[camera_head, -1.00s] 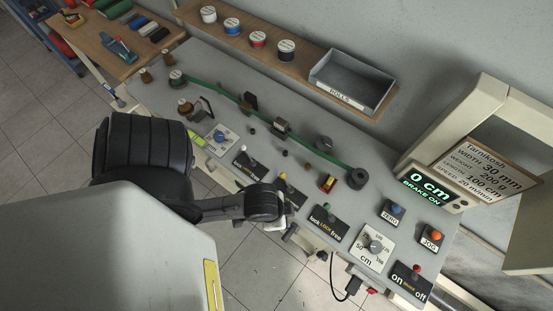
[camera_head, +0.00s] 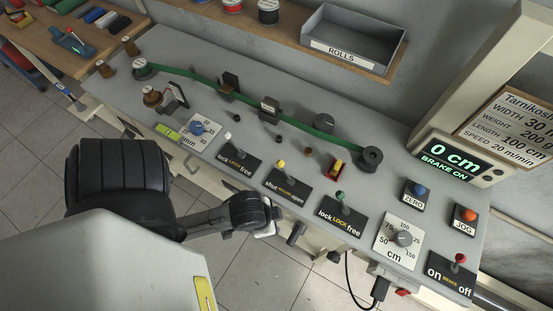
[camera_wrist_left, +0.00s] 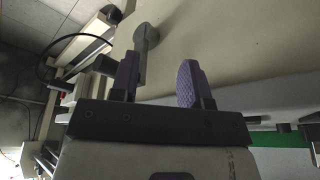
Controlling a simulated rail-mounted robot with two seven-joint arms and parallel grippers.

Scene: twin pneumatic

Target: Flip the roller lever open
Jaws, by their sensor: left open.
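The roller lever (camera_head: 282,164) has a yellow knob and rises at the upper left of its black "shut ROLLER open" plate (camera_head: 287,188), nearer the word "shut". My left arm comes in from the left in the head view, and its wrist end stands just in front of the panel edge, below that plate. The fingers are mostly hidden there. In the left wrist view my left gripper (camera_wrist_left: 157,80) is open, with two purple pads apart and nothing seen between them. A dark rod with a rounded end (camera_wrist_left: 147,38) shows beyond the left finger. My right gripper is not in view.
A white-knobbed latch lever (camera_head: 229,137) and a green-knobbed lock lever (camera_head: 340,197) flank the roller lever. Behind them a green strip (camera_head: 190,75) runs to a dark reel (camera_head: 370,158). The display (camera_head: 452,160) reads "0 cm, BRAKE ON". Open floor lies below the panel front.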

